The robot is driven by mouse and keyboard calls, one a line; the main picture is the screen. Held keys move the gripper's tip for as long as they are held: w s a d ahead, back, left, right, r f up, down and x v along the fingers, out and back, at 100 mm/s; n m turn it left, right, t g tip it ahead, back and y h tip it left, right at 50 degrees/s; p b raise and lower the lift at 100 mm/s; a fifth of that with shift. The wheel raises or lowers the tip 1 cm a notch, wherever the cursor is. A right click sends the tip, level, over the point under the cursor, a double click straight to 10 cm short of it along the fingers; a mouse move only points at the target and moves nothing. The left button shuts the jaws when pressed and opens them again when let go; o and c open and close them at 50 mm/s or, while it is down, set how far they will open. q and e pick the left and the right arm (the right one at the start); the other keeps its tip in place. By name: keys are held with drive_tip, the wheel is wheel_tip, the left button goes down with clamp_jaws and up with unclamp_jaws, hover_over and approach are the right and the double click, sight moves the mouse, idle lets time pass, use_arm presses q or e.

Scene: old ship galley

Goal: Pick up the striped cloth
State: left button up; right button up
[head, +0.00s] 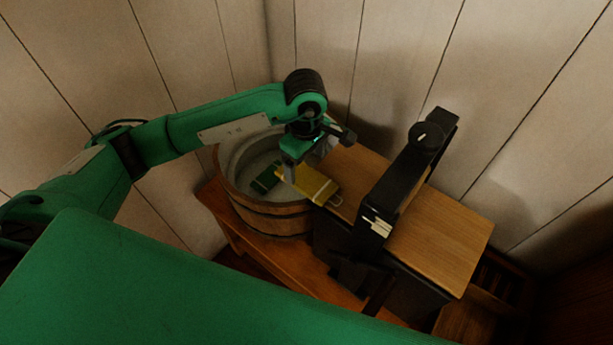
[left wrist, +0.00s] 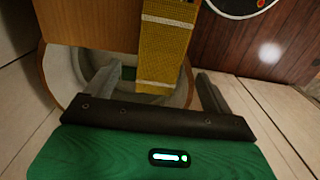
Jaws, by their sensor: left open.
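The striped cloth (head: 318,187) is yellow with pale bands. It lies flat across the edge of the wooden board, its left end reaching over the wooden tub (head: 270,218). In the left wrist view the cloth (left wrist: 163,52) runs down between my fingers. My left gripper (head: 294,172) is open above the cloth's left end; in the left wrist view the left gripper (left wrist: 157,78) has one finger on each side of it, with gaps. I cannot tell how far the fingertips are above it. My right gripper is not in view.
A dark green item (head: 265,178) lies inside the tub. A long black object with a round knob (head: 427,136) stands on the wooden board (head: 445,235), right of the cloth. Plank walls (head: 330,50) close off the corner behind.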

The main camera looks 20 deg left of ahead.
sight(307, 178)
use_arm(q)
drive_tip(key=shift+d+f+p, duration=0.1)
drive_tip(key=shift+f+p, duration=0.5)
drive_tip(key=shift+p, duration=0.05)
wheel_tip(307, 178, down, 3)
drive_tip(key=shift+s+f+p, duration=0.1)
drive_tip(key=shift+p, duration=0.7)
drive_tip(key=shift+f, duration=0.4)
drive_tip(key=shift+c, duration=0.3)
drive_tip(key=c, duration=1.1)
drive_tip(key=shift+r, duration=0.15)
